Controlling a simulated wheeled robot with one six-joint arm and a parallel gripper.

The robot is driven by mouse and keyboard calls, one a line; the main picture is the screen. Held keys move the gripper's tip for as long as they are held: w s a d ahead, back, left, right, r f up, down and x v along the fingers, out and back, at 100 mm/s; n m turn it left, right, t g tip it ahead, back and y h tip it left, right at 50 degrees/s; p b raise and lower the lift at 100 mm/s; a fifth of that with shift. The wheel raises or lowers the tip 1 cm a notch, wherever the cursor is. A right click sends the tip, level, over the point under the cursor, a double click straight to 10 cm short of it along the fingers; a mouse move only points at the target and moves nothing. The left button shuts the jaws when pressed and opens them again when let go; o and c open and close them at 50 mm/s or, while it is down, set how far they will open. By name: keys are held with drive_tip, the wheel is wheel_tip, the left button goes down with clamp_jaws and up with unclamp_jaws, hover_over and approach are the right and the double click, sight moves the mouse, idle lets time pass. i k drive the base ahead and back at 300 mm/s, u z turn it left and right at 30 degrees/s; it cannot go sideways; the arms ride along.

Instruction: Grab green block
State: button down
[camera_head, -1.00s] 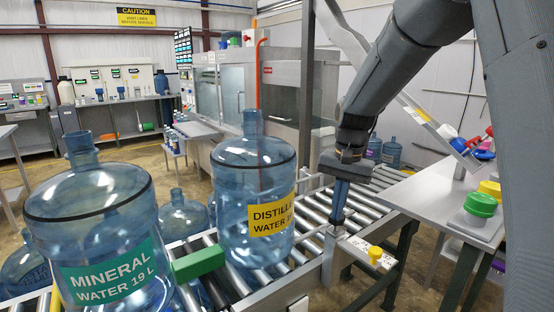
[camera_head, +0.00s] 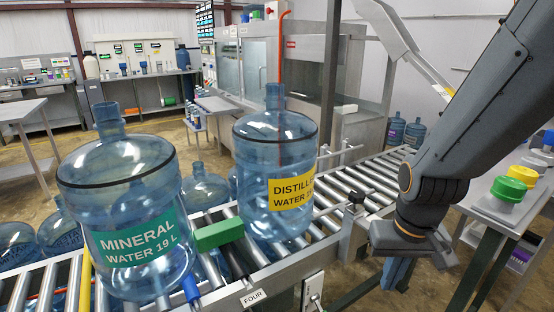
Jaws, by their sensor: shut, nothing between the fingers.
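The green block (camera_head: 218,234) lies on the roller conveyor (camera_head: 345,190) in the gap between two large jugs. The mineral water jug (camera_head: 130,215) with a green label stands to its left. The distilled water jug (camera_head: 270,160) with a yellow label stands to its right, close to the block's right end.
The conveyor's metal side rail (camera_head: 285,270) runs in front of the block. A grey side table (camera_head: 490,205) with green-lidded and yellow-lidded jars stands at the right. More jugs (camera_head: 203,188) stand behind the conveyor. Rollers to the right of the distilled jug are clear.

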sight(210, 237)
drive_tip(key=u, duration=2.9)
drive_tip(key=k, duration=1.35)
drive_tip(key=z, duration=0.95)
drive_tip(key=i, duration=1.65)
